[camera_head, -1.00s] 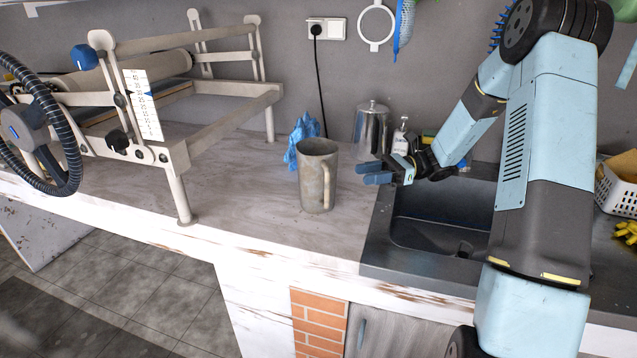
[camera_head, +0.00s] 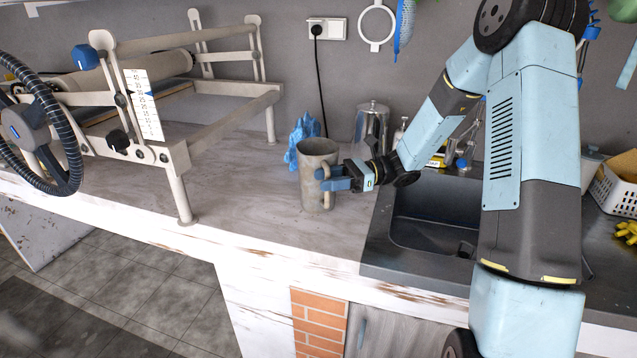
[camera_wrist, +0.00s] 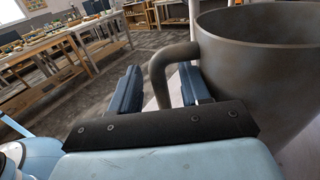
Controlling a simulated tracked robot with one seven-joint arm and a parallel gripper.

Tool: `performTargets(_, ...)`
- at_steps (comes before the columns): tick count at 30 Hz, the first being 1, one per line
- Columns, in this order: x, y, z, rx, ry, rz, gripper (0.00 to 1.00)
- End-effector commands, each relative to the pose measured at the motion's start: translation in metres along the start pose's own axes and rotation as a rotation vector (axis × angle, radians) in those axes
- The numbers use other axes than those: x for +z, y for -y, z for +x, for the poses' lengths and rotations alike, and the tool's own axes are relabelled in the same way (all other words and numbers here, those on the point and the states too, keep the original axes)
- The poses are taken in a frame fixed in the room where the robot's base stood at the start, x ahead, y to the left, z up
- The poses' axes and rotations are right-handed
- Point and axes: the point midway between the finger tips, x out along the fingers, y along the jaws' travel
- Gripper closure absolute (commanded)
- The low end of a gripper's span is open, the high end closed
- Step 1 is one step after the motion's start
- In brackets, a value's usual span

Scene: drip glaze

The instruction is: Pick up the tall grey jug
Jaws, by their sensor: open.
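The tall grey jug (camera_head: 312,190) stands upright on the worn counter, left of the sink. It also shows large in the wrist view (camera_wrist: 268,62), on the right side. Its curved handle (camera_wrist: 160,76) lies between my two blue fingers in that view. My gripper (camera_head: 328,179) is open at the jug's handle, on the jug's right side, and it hides part of the handle in the head view. In the wrist view my gripper (camera_wrist: 158,88) has one finger on each side of the handle. The right finger is between handle and body; I cannot tell whether either finger touches.
A metal canister (camera_head: 371,122) stands behind my wrist. The dark sink (camera_head: 430,222) is to the right. A slab roller (camera_head: 170,110) stands at the left. The counter in front of the jug is clear.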

Motion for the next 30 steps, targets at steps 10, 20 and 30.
performTargets(10,0.0,0.0,0.021,0.0,0.0,0.0,0.54)
performTargets(20,0.0,0.0,0.02,0.0,0.0,0.0,0.8)
performTargets(30,0.0,0.0,0.02,0.0,0.0,0.0,1.0)
